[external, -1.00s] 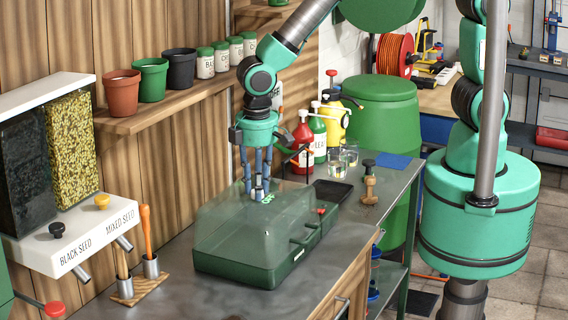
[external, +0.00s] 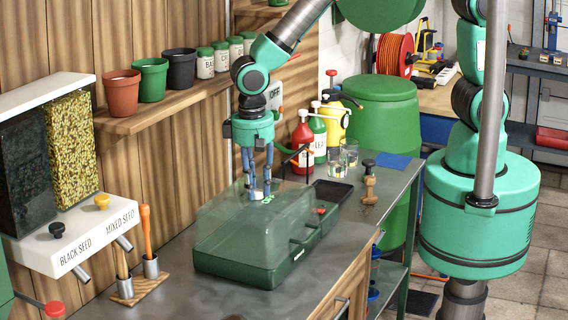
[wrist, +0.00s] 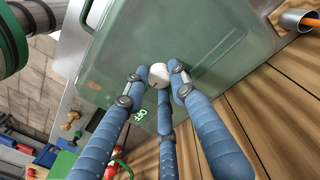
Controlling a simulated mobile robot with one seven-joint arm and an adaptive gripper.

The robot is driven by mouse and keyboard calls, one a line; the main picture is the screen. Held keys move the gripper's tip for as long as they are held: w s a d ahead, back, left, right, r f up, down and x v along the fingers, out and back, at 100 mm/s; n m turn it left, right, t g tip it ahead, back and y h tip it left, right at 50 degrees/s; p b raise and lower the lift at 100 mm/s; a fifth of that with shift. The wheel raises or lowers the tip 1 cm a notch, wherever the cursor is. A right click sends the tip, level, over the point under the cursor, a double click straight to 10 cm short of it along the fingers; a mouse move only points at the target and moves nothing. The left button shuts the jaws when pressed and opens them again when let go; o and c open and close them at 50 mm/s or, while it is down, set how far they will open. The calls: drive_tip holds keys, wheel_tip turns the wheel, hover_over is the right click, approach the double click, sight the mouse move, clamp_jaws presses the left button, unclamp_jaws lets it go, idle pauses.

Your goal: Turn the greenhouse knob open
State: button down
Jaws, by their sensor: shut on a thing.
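The greenhouse (external: 230,250) is a dark green box with a clear, greenish domed lid, standing on the grey bench in the external view. Its pale round knob (wrist: 159,75) is on top of the lid in the wrist view, with a dark mark on its face. My gripper (external: 259,194) points down onto the top of the greenhouse. In the wrist view its three blue fingers (wrist: 159,85) close around the knob and hold it. Green marking (wrist: 139,114) lies on the lid beside the knob.
Red, green and yellow pump bottles (external: 302,145) stand behind the greenhouse. A black tray (external: 330,192), glasses (external: 345,155) and a wooden-handled tool (external: 369,185) lie to its right. Seed dispensers (external: 75,225) and a tool holder (external: 137,287) are at left. Free bench lies in front.

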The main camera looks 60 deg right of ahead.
idle(0.4)
drive_tip(key=c, duration=1.4)
unclamp_jaws()
drive_tip(key=shift+c, duration=0.2)
wheel_tip(320, 180, up, 12)
drive_tip(key=shift+a, duration=0.45)
drive_tip(key=shift+w, duration=0.1)
